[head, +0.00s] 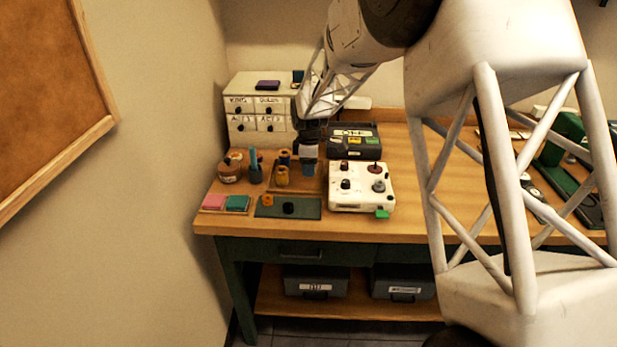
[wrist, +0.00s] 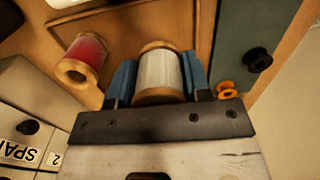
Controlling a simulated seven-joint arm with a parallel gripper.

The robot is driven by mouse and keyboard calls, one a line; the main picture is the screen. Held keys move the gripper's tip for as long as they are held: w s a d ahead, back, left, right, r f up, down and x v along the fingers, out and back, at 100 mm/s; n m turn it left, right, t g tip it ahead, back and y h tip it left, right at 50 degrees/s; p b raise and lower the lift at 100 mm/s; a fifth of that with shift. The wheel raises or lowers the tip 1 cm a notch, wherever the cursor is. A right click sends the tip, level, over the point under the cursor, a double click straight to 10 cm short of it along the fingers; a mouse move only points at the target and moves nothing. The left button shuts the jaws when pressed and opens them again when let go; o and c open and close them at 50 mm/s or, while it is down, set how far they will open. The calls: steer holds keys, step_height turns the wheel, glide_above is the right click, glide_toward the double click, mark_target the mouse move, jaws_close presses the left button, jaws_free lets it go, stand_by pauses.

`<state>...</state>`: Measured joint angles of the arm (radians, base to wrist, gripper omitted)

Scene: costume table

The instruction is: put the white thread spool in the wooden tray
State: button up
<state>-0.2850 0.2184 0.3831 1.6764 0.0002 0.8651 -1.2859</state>
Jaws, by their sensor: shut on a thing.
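The white thread spool (wrist: 158,70), with tan wooden ends, sits between the blue fingers of my gripper (wrist: 157,78) in the wrist view. The fingers are shut on its sides. In the head view my gripper (head: 308,168) is over the left part of the table, and its fingers mostly hide the spool. The wooden tray (head: 311,187) shows as a low brown shape below and around the gripper, partly covered by it. I cannot tell how high the spool is above it. A red thread spool (wrist: 85,58) lies left of the held one in the wrist view.
A green mat (head: 310,209) with a black knob lies in front. A white device (head: 361,187) stands to the right, with a dark case (head: 355,141) behind it. Yellowish spools (head: 282,176) and a jar (head: 230,172) stand to the left. A white drawer unit (head: 256,105) is behind.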

mark_target(309, 184)
steer(key=shift+f, duration=0.2)
steer(key=shift+f, duration=1.9)
steer(key=shift+f, duration=0.1)
steer(key=o, duration=0.9)
step_height(309, 184, up, 12)
steer(key=shift+r, duration=0.15)
